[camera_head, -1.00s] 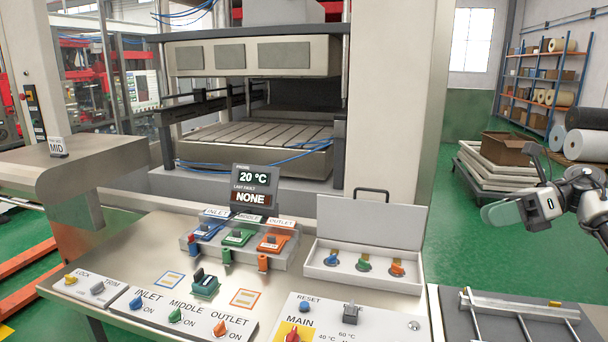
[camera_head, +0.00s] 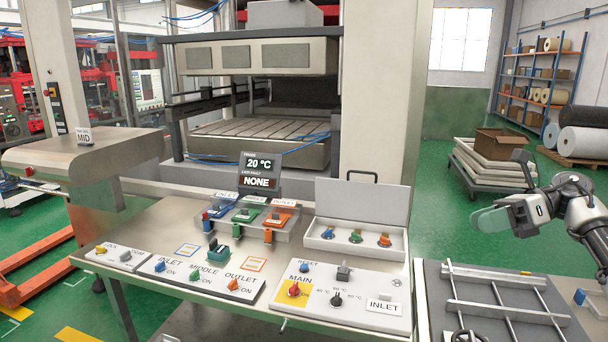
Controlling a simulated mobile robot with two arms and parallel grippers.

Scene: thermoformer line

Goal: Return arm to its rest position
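My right arm comes in from the right edge in the head view. Its gripper (camera_head: 488,221) points left, above the floor beyond the console, clear of the panels and touching nothing that I can see. The greenish finger end shows side-on, so I cannot tell whether the fingers are apart. My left gripper is out of view.
The console (camera_head: 150,226) carries coloured switches, an open white key box (camera_head: 385,250) and a display (camera_head: 260,170) reading 20 °C and NONE. A dark rack panel (camera_head: 440,280) lies below my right arm.

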